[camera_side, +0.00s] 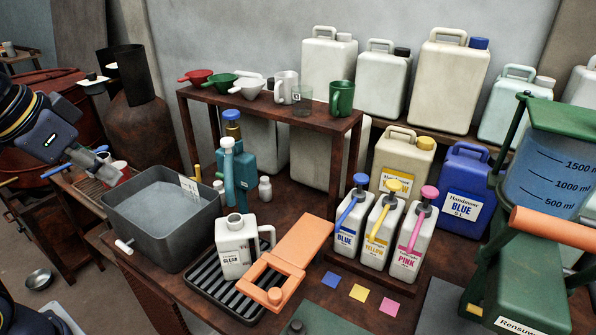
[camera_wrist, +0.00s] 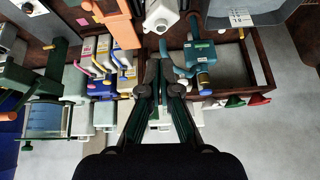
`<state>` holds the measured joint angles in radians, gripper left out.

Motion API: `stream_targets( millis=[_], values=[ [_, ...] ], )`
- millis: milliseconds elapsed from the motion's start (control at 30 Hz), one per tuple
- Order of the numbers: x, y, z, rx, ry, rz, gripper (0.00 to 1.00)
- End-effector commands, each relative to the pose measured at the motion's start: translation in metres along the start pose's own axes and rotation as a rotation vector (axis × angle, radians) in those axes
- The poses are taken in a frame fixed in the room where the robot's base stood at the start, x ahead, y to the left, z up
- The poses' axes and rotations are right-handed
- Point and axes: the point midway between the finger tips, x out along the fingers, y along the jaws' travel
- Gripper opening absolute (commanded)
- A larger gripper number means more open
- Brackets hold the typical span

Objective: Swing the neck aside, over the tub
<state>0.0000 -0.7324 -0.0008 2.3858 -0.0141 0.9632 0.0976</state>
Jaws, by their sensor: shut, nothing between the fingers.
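The teal canister (camera_side: 243,165) stands behind the grey tub (camera_side: 145,245), to its right. Its teal neck (camera_side: 228,180) carries a pale knob and shows at the canister's front, beside the tub, not over it. In the wrist view the neck (camera_wrist: 172,60) reaches from the canister (camera_wrist: 203,68) towards a white jug. The tub (camera_wrist: 225,20) is at the upper right there, with pale liquid inside in the side view. In the wrist view my gripper (camera_wrist: 158,68) is shut and empty.
A white jug (camera_side: 233,250) stands on a black rack right of the tub. An orange stand (camera_side: 300,245) and three pump bottles (camera_side: 385,230) are further right. A wooden shelf (camera_side: 270,108) with funnels and mugs is behind the canister.

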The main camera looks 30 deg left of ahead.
Motion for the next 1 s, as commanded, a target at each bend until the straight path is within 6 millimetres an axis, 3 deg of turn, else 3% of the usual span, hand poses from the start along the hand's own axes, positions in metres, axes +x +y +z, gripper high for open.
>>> stream_targets(
  millis=[133,300,467,600,800,1000],
  values=[
    [-0.026,-0.003,-0.068,0.068,0.023,0.011,0.00],
    [-0.030,-0.011,-0.153,0.136,0.011,0.030,0.00],
    [-0.005,-0.023,-0.221,0.177,-0.017,0.050,0.00],
    [0.035,-0.035,-0.264,0.192,-0.052,0.070,0.00],
    [0.099,-0.052,-0.292,0.172,-0.109,0.091,0.00],
    [0.142,-0.060,-0.284,0.153,-0.174,0.106,0.00]
  ],
)
